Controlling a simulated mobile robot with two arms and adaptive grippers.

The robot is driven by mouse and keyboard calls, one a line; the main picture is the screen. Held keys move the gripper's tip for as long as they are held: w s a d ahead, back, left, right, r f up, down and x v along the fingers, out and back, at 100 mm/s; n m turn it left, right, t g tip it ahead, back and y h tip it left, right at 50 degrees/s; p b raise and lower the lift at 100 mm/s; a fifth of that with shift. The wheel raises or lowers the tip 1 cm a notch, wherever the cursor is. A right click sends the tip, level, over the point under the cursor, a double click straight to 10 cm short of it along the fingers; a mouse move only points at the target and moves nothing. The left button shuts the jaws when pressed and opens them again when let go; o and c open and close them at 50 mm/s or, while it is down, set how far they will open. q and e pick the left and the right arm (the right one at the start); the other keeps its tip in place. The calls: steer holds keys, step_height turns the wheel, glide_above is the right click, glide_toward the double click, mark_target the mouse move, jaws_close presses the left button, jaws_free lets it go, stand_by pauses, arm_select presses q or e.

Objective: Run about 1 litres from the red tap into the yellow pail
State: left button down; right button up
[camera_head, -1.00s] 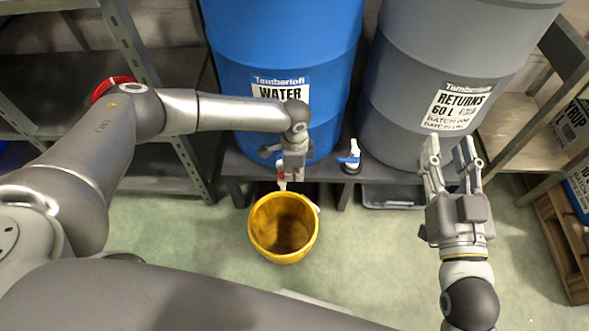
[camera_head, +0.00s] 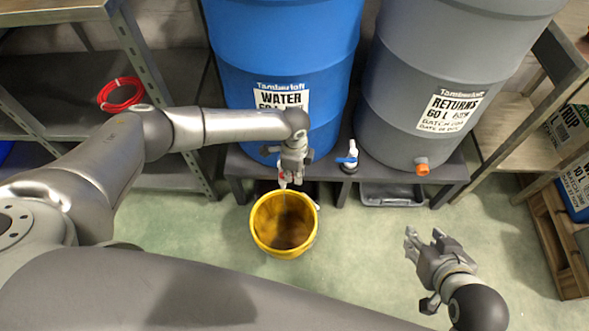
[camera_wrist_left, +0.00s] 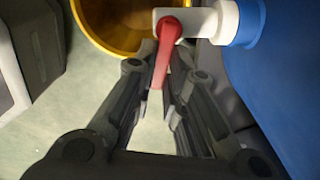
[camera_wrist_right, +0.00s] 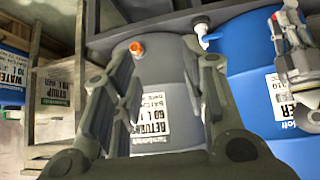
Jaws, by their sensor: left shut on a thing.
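The yellow pail (camera_head: 262,240) stands upright on the floor below the red tap; its rim also shows in the left wrist view (camera_wrist_left: 90,30). I cannot make out a stream or a water level in it. The red tap (camera_wrist_left: 167,45) has a red lever on a white body fixed to the blue drum (camera_head: 285,50). My left gripper (camera_head: 288,178) is at this tap and shut on its red lever, between the fingers in the left wrist view (camera_wrist_left: 160,85). My right gripper (camera_head: 424,236) is open and empty, to the right of the pail and well apart from it.
A blue-handled tap (camera_head: 348,157) is to the right of the red tap. A grey returns drum (camera_head: 410,90) with an orange outlet (camera_head: 422,169) stands at right. A grey tray (camera_head: 391,195) lies beneath the bench. Shelves with a red hose coil (camera_head: 120,95) are at left. Floor right of the pail is clear.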

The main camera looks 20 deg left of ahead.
arm_select(q)
steer(key=m, duration=0.1)
steer(key=m+p, duration=0.1)
steer(key=shift+s+m+p, duration=0.3)
steer(key=shift+s+m, duration=0.1)
arm_select(e)
steer(key=s+d+f+g, duration=0.1)
steer(key=s+g, duration=0.1)
steer(key=s, duration=0.2)
steer(key=s+d+f+g+h, duration=0.1)
steer(key=s+g, duration=0.1)
steer(key=s, duration=0.2)
steer(key=shift+s+d+f+g, duration=0.3)
steer(key=shift+s+d+f, duration=0.05)
arm_select(q)
steer(key=c, duration=1.5)
jaws_free()
step_height(320, 180, up, 12)
steer(key=shift+r, duration=0.1)
